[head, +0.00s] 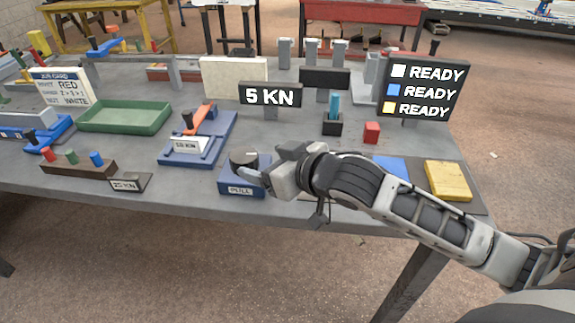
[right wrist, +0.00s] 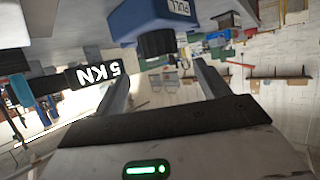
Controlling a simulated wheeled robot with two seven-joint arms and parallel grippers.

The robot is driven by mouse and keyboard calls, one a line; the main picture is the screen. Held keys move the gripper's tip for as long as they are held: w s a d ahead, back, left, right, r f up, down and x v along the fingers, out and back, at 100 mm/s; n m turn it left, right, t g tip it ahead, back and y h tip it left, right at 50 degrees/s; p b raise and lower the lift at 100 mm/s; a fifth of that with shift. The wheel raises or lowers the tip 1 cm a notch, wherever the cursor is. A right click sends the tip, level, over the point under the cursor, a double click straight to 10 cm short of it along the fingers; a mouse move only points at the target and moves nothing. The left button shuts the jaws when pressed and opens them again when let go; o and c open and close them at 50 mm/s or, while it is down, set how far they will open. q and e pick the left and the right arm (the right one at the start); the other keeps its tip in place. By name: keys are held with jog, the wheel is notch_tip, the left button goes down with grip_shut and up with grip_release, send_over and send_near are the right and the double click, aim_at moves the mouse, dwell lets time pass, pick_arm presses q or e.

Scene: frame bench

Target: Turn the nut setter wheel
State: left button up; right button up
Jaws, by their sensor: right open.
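A black round knob (head: 243,159), which looks like the nut setter wheel, sits on a blue block (head: 238,189) labelled PULL at the front of the bench. My right gripper (head: 256,172) is at the block's right side, close to the knob, with its fingers partly hidden by its own body. In the right wrist view the knob (right wrist: 157,43) appears upside down under the blue block (right wrist: 150,18), between the two open fingers (right wrist: 160,75). I cannot tell whether either finger touches it. My left gripper is not in view.
A 5 KN sign (head: 270,94) and a READY board (head: 422,88) stand behind. A yellow block (head: 447,180) lies right, beyond my forearm.

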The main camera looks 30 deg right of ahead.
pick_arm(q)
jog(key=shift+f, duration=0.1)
pick_arm(e)
jog(key=v, duration=0.5)
jog(key=shift+s+d+r, duration=0.1)
jog(key=shift+s+r, duration=0.05)
jog(key=shift+s, duration=0.15)
